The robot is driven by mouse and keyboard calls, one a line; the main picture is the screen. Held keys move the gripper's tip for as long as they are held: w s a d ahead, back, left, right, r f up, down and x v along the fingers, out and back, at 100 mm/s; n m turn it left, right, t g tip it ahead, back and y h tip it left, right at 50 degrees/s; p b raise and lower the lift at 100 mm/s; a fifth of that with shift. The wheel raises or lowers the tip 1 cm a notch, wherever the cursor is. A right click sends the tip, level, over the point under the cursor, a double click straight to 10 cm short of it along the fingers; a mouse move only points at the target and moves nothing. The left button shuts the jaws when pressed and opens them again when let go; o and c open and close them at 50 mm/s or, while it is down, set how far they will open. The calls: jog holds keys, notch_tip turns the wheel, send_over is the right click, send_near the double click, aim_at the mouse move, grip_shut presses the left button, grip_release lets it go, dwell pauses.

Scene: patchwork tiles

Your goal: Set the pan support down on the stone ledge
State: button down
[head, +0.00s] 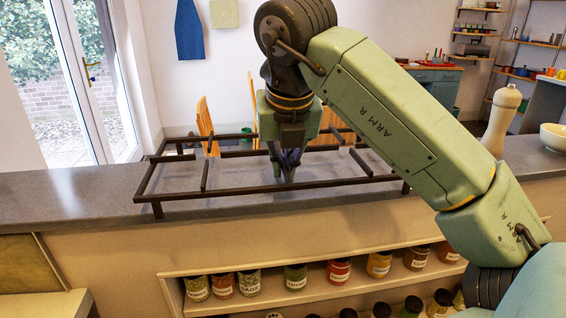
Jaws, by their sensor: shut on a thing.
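The pan support (340,183) is a dark, open rectangular metal frame with inner bars and short legs. It is level over the grey stone ledge (70,198) in the middle of the head view, its front bar near the ledge's front edge. I cannot tell whether its legs touch the stone. My gripper (287,178) points down at the middle of the pan support, with its fingers shut on it. The fingers and wrist hide the gripped part and some of the back bars.
A pepper mill (502,118) and a white bowl (554,137) stand on the ledge at the right. The ledge's left end is bare. Labelled jars (296,276) fill a shelf below the ledge. Wooden chairs (207,126) stand behind it.

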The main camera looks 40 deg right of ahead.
jog(key=shift+f, duration=0.2)
dwell(0.3)
jog(key=c, duration=1.7)
grip_release()
jog(key=v, duration=0.7)
jog(key=shift+a+r, duration=0.1)
jog(key=shift+r, duration=0.2)
